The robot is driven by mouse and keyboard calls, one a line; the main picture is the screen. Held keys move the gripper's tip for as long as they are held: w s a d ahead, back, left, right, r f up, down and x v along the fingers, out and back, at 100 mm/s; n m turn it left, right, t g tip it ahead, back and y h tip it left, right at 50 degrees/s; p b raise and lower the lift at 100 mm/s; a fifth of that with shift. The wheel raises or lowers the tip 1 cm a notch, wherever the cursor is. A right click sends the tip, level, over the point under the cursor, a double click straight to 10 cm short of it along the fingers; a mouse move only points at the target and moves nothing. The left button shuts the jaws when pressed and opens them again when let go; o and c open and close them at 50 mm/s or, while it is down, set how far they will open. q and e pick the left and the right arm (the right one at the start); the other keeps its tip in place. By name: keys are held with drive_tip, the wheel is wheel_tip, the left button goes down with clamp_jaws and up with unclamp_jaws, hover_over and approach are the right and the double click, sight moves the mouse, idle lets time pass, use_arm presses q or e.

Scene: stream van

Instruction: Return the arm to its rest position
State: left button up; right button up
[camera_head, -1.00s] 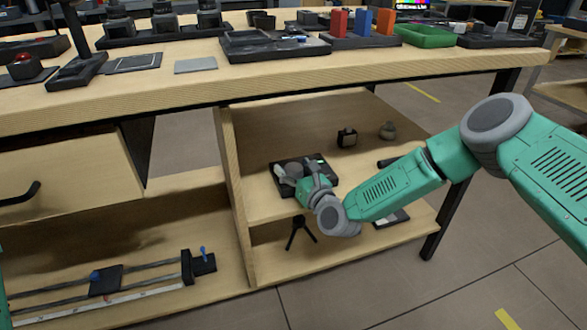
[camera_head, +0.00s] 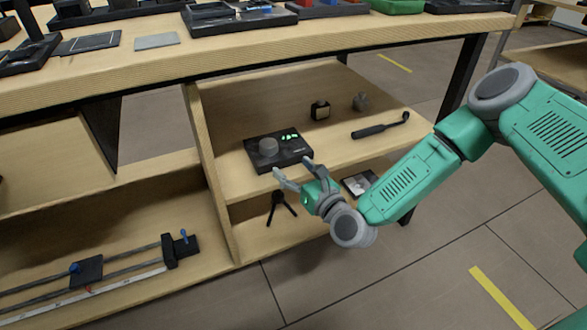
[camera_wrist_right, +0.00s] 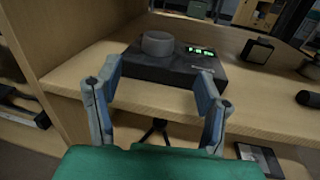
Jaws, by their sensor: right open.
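My right arm comes in from the right in the head view. Its right gripper (camera_head: 291,173) is open and empty, just in front of the upper shelf's front edge. A black device with a round grey knob and green lights (camera_head: 279,150) sits on that shelf beyond the fingertips. In the right wrist view the two fingers of the right gripper (camera_wrist_right: 158,78) stand apart, with the black device (camera_wrist_right: 168,68) beyond them and nothing between them. My left gripper is not in view.
On the upper shelf (camera_head: 225,107) are a small black box (camera_head: 320,110), a round grey item (camera_head: 360,102) and a dark handled tool (camera_head: 380,127). A small tripod (camera_head: 280,207) stands on the lower shelf. The workbench top (camera_head: 230,55) is above. Open floor lies at front right.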

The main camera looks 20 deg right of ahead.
idle(0.4)
drive_tip(key=s+a+f+n+g+y, duration=0.1)
drive_tip(key=s+a+f+n+g, duration=0.35)
drive_tip(key=s+f+n, duration=0.4)
drive_tip(key=s+a+f+n+g+y, duration=0.1)
drive_tip(key=s+a+f+n+g, duration=0.2)
drive_tip(key=s+f+n+g, duration=0.55)
drive_tip(key=s+d+n+g+h, duration=0.1)
drive_tip(key=s+d+n, duration=0.2)
drive_tip(key=s+n, duration=0.3)
drive_tip(key=s+d+n+h, duration=0.1)
drive_tip(key=s+d+n, duration=0.2)
drive_tip(key=s+n, duration=0.25)
drive_tip(key=s+d+r+n+g+h, duration=0.2)
drive_tip(key=s+d+n+g+h, duration=0.15)
drive_tip(key=s+d+n, duration=0.4)
wheel_tip(320, 180, up, 17)
drive_tip(key=p, duration=1.8)
drive_tip(key=shift+w+m, duration=0.15)
drive_tip(key=shift+m, duration=0.25)
drive_tip(key=shift+w+t, duration=0.1)
drive_tip(key=shift+t, duration=0.15)
